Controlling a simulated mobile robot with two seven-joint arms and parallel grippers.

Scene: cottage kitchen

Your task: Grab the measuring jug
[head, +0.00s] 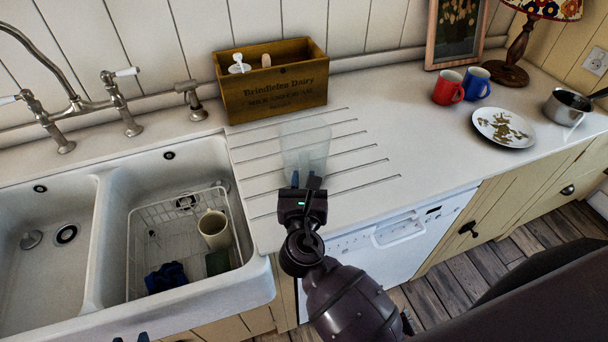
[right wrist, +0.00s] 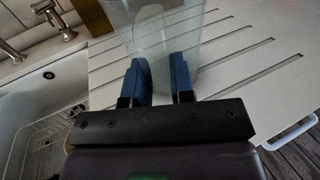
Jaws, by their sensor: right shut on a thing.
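The measuring jug (head: 304,147) is a clear, see-through vessel over the grooved drainboard, right of the sink. My right gripper (head: 306,183) reaches it from the front and is shut on its near side. In the right wrist view the jug (right wrist: 160,30) stands upright between and beyond the blue fingertips (right wrist: 161,80). I cannot tell whether its base touches the counter. Only dark tips at the bottom edge of the head view, left of centre, may be my left gripper (head: 131,338); its jaw state does not show.
A wooden box (head: 275,92) stands behind the jug. The double sink (head: 110,215) on the left holds a wire rack with a cream cup (head: 214,230). A red mug (head: 448,87), blue mug (head: 476,82), plate (head: 503,127) and saucepan (head: 567,107) stand at right. The counter between is clear.

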